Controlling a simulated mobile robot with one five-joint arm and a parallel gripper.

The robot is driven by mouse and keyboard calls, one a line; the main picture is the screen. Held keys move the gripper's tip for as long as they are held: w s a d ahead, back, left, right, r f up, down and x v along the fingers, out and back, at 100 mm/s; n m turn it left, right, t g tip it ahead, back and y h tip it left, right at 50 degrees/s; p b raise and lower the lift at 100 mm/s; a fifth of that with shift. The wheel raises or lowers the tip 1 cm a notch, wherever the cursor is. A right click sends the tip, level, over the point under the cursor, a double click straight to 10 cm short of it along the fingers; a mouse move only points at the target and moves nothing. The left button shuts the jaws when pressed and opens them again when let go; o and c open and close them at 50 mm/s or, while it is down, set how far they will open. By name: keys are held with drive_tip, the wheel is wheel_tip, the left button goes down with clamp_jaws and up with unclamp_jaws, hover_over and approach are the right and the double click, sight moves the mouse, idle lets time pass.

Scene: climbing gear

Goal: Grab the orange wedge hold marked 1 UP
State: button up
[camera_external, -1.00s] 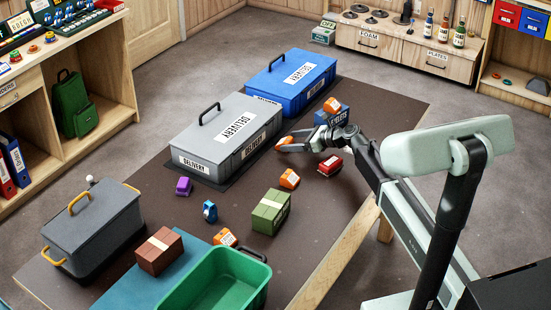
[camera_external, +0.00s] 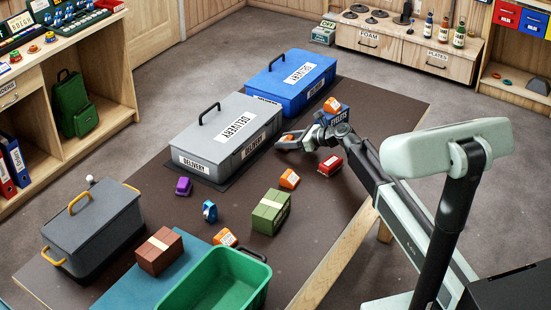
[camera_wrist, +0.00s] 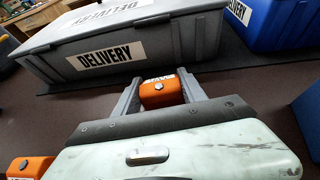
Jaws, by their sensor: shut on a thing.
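An orange wedge hold (camera_wrist: 161,93) sits between the two fingers of my gripper (camera_wrist: 160,92) in the wrist view. The fingers are shut on its sides. A label on its far edge is too small to read. In the external view my gripper (camera_external: 285,143) is low over the dark table, beside the grey delivery case, with the orange hold (camera_external: 288,137) partly hidden by the fingers. Other orange holds stand nearby: one (camera_external: 289,178) on the table, one (camera_external: 225,237) by the green tub, and one (camera_external: 333,104) on a blue box (camera_external: 337,115).
The grey delivery case (camera_external: 222,165) is just left of my gripper, with a blue case (camera_external: 310,90) behind it. A red block (camera_external: 330,166), a green block (camera_external: 270,215) and a purple piece (camera_external: 184,186) stand on the table. A green tub (camera_external: 257,274) is at the front.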

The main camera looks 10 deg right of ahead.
sight(286, 138)
wheel_tip(286, 138, up, 10)
drive_tip(key=p, duration=0.9)
drive_tip(key=shift+f, duration=0.25)
